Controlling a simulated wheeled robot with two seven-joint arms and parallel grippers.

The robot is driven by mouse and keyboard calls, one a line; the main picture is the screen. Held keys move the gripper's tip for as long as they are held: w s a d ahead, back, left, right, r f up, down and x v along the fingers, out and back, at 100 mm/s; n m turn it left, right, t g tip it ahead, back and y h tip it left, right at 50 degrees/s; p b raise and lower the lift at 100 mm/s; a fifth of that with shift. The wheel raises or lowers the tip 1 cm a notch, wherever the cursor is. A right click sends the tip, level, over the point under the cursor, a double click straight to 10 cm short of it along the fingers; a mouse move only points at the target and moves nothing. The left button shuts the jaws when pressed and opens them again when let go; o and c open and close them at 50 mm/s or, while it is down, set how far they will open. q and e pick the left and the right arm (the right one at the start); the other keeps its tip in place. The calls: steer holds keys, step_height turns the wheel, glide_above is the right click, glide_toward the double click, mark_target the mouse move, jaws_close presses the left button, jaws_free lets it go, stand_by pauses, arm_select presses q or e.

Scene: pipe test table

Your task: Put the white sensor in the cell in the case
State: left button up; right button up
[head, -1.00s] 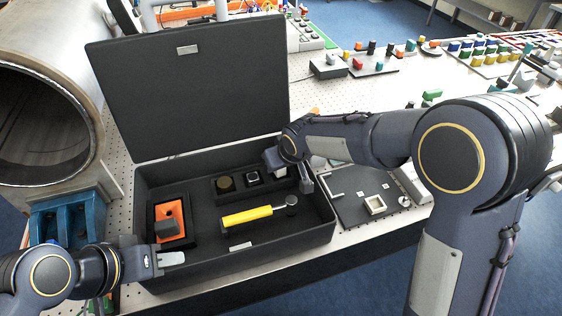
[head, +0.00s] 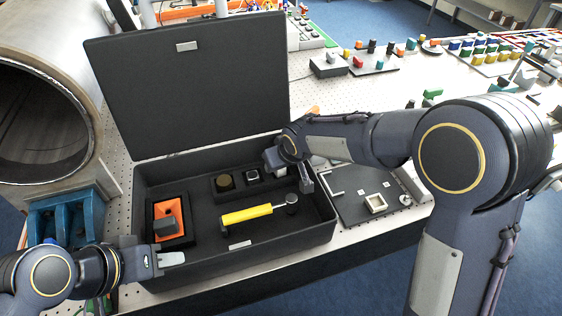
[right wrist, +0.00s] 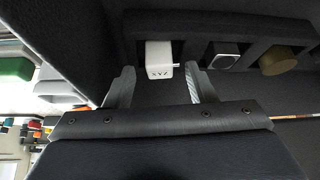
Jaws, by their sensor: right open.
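The white sensor (right wrist: 159,60), marked XYZ, sits in the end cell of a dark row in the open black case (head: 290,240). Beside it in that row are a black square part (right wrist: 222,55) and a brass round part (right wrist: 280,60). My right gripper (right wrist: 158,84) is open, its two fingers apart on either side just short of the sensor, not closed on it. In the head view my right arm reaches into the case and partly hides the sensor. My left gripper (head: 172,258) is over the case's front left edge; its finger gap does not show.
A yellow-handled tool (head: 247,214) lies in the middle of the case, and an orange part (head: 168,213) with a grey block is at its left. The raised lid (head: 190,90) stands behind. A dark plate (head: 350,195) with small fixtures is to the right.

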steer(key=p+v, duration=0.3)
steer(key=v, duration=0.4)
steer(key=shift+s+r, duration=0.2)
steer(key=shift+r, duration=0.1)
steer(key=shift+d, duration=0.15)
steer(key=s+d+r+m+y, duration=0.1)
steer(key=s+d+r+m, duration=0.3)
steer(key=s+d, duration=0.7)
steer(key=s+d+m, duration=0.1)
steer(key=s+d, duration=0.2)
steer(key=s, duration=0.4)
steer(key=s+d+m, duration=0.1)
steer(key=s+d, duration=0.3)
steer(key=s, duration=0.3)
steer(key=shift+s+d+f+m, duration=0.25)
steer(key=shift+s+f+m, duration=0.05)
steer(key=shift+s+m, duration=0.1)
